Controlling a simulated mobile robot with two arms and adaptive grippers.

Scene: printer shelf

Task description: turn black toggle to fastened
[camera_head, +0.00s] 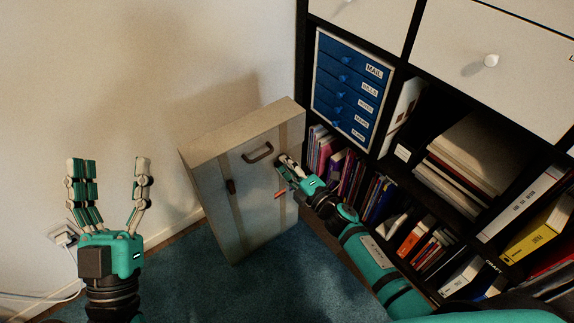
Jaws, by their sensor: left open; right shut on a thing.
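A pale case (212,158) stands upright on the carpet against the shelf, with a brown handle (257,152) and two vertical straps. A dark toggle (231,187) shows on its left strap, clear of both grippers. My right gripper (283,167) reaches in from the right and is shut at the right strap. What it grips looks like a second toggle, but the fingers hide most of it. A small orange-red piece (281,196) shows just below the fingers. My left gripper (110,192) is open and empty, fingers up, left of the case and apart from it.
The black shelf (302,60) holds blue labelled drawers (345,88), books and binders (532,232) close to my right arm. A wall outlet with a plug (65,238) is behind my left gripper. Blue carpet (275,275) is free in front of the case.

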